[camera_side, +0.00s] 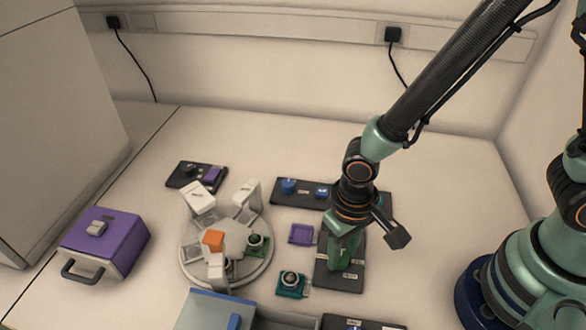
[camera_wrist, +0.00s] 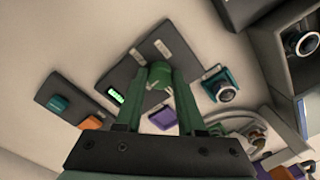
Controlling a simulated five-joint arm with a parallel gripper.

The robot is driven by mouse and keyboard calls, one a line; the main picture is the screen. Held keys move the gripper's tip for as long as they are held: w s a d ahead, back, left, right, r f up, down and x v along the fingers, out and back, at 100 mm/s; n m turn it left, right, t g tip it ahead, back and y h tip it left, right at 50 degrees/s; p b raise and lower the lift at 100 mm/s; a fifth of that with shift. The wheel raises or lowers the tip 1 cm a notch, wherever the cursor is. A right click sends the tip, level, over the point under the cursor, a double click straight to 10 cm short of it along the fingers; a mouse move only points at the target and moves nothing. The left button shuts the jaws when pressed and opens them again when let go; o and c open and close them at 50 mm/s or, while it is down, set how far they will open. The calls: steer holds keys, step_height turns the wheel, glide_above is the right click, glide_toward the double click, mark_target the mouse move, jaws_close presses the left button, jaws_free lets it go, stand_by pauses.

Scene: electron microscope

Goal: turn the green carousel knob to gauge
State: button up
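The green carousel knob (camera_wrist: 160,75) sits on a dark plate (camera_wrist: 127,72) with small pale labels around it. In the wrist view my gripper (camera_wrist: 161,82) has its two green fingers on either side of the knob, with the fingertips close against it. I cannot tell whether they press on it. In the side view my gripper (camera_side: 345,250) points down over the same dark plate (camera_side: 338,282) and hides most of the knob. The labels are too small to read. The white round carousel (camera_side: 224,268) stands to the left, with an orange block on it.
A dark panel with blue knobs (camera_side: 288,187) lies behind my gripper. A purple tray (camera_side: 301,234) and a teal-based round part (camera_side: 291,283) lie just left of the plate. A purple box (camera_side: 105,243) stands far left. A blue-topped case (camera_side: 215,310) is at the front.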

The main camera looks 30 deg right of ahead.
jaws_close()
steer(key=n, duration=0.5)
steer(key=shift+n, duration=0.4)
steer(key=n, duration=0.4)
steer(key=shift+n, duration=2.1)
steer(key=o, duration=0.9)
jaws_free()
steer(key=shift+c, duration=0.2)
